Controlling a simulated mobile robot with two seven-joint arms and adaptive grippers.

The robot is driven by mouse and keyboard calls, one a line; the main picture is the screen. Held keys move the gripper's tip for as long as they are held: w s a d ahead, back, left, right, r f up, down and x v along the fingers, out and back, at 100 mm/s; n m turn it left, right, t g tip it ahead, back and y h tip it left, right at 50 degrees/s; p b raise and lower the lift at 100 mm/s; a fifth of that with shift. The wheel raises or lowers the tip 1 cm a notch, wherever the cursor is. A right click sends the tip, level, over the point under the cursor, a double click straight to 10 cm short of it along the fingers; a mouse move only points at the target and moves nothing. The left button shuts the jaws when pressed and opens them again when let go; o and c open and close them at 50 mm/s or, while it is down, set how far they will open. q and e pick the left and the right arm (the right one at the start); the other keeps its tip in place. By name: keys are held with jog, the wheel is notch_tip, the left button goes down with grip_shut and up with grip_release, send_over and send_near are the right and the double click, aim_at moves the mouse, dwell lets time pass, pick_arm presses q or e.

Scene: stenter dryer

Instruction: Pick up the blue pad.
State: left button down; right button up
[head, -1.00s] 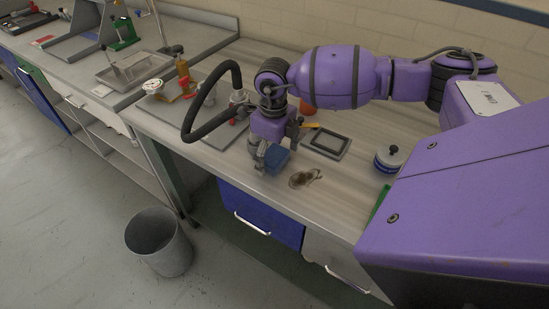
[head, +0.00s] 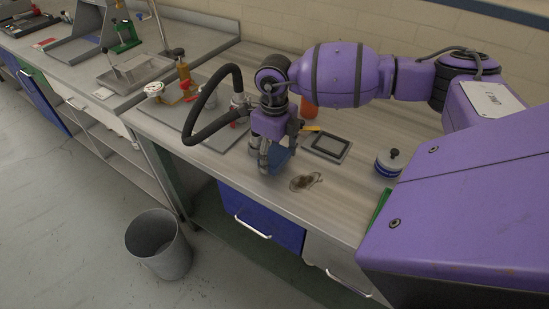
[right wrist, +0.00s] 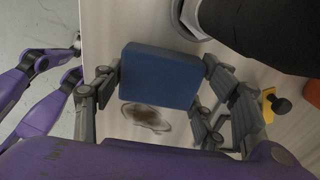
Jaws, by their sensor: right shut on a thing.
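The blue pad (head: 280,158) is a small blue block at my right gripper (head: 274,158), near the front edge of the bench. In the right wrist view the pad (right wrist: 160,76) sits between the two fingers of my right gripper (right wrist: 160,82). The fingers touch it on opposite sides and the gripper is shut on it. The gripper partly hides the pad in the head view. A brown stain (head: 305,181) lies on the bench just right of the pad; it also shows below the pad in the right wrist view (right wrist: 146,116). My left gripper is not in view.
A grey framed tray (head: 327,146) lies right of the gripper, with a blue-and-white lidded pot (head: 388,163) farther right. An orange container (head: 308,109) stands behind. A grey bin (head: 158,246) stands on the floor.

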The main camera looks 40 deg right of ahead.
jog(key=s+a+r, duration=0.1)
jog(key=r, duration=0.1)
jog(key=s+r, duration=0.1)
jog(key=r, duration=0.2)
jog(key=s+a+r, duration=0.1)
jog(key=r, duration=0.1)
jog(key=shift+s+a+r, duration=0.15)
jog(key=shift+s+a, duration=0.2)
jog(key=s+a+r, duration=0.4)
jog(key=s+a, duration=0.1)
jog(key=s, duration=0.2)
jog(key=shift+s+a+r+b, duration=0.15)
jog(key=shift+s+a+b, duration=0.2)
